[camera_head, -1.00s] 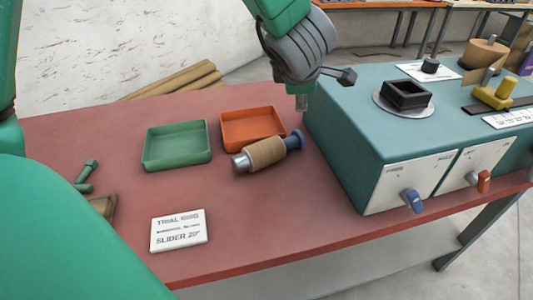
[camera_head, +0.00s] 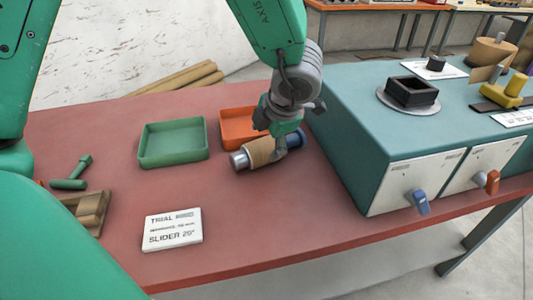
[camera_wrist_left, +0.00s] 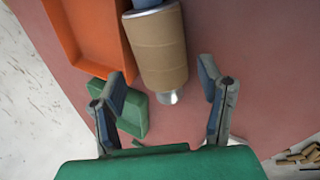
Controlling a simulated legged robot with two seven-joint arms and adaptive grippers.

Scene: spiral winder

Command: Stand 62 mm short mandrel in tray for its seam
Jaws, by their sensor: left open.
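The mandrel lies on its side on the red table, with a tan cardboard sleeve (camera_head: 259,153) around its middle, a bare silver end (camera_head: 240,161) and a blue end (camera_head: 296,138). My left gripper (camera_head: 274,137) is over it, hiding part of the sleeve. My right gripper is not in view.
A teal machine (camera_head: 345,130) with a blue knob and an orange knob stands close on the right. A white card (camera_head: 172,230) reading "SLIDER 20°" lies in front. A green tool (camera_head: 75,178) and a wooden block (camera_head: 90,211) are at left.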

